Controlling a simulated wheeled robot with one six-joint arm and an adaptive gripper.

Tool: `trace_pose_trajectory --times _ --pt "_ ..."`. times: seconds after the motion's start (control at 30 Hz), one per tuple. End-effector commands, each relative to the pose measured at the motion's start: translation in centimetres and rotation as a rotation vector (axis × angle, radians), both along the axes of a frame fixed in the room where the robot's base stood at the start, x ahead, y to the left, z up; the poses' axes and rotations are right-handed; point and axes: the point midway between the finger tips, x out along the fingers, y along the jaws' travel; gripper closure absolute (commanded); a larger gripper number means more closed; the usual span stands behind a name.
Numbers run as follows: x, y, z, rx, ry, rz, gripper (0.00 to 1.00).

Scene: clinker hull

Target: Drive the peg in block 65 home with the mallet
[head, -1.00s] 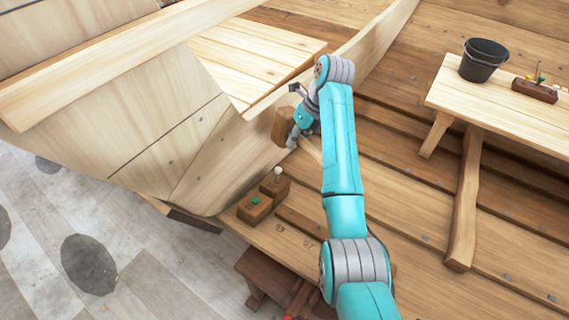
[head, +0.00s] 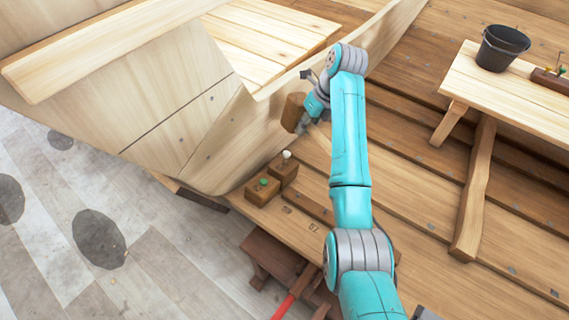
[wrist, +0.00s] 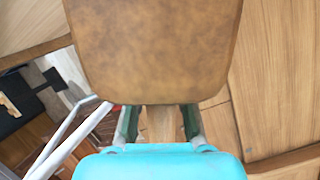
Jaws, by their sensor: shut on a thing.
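My gripper (head: 307,124) is shut on the mallet's handle (wrist: 160,122), with a finger on each side in the wrist view. The brown mallet head (head: 293,112) is raised above and behind the blocks in the head view; it also fills the top middle of the wrist view (wrist: 155,50). Two brown wooden blocks stand on the planking below it. The rear block (head: 284,172) has a white-topped peg (head: 286,154). The front block (head: 262,193) has a green-topped peg (head: 263,182). The mallet touches neither peg. The small plank markings are too blurred to match 65 to a block.
The pale hull side (head: 180,95) rises just left of the blocks. A bench (head: 505,95) at right holds a dark bucket (head: 503,47) and a brown block with coloured pegs (head: 552,80). A low dark-red wooden stand (head: 268,255) is in front. Stepped planking (head: 420,200) lies right of my arm.

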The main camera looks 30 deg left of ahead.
Motion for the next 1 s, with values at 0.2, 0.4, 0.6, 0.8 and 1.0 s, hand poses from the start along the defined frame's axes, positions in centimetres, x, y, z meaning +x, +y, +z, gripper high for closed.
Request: trace_pose_trajectory --times 0.2,0.4,0.6,0.8,1.0 --pt "0.4 -0.1 1.4 -0.006 0.009 0.001 1.00" --pt "0.4 -0.1 1.5 -0.005 0.008 0.001 1.00" --pt "0.3 0.1 0.9 -0.035 0.026 0.010 1.00" --pt "0.1 0.2 -0.1 -0.089 0.056 0.028 1.00" --pt "0.0 0.2 -0.3 -0.102 0.063 0.032 1.00"
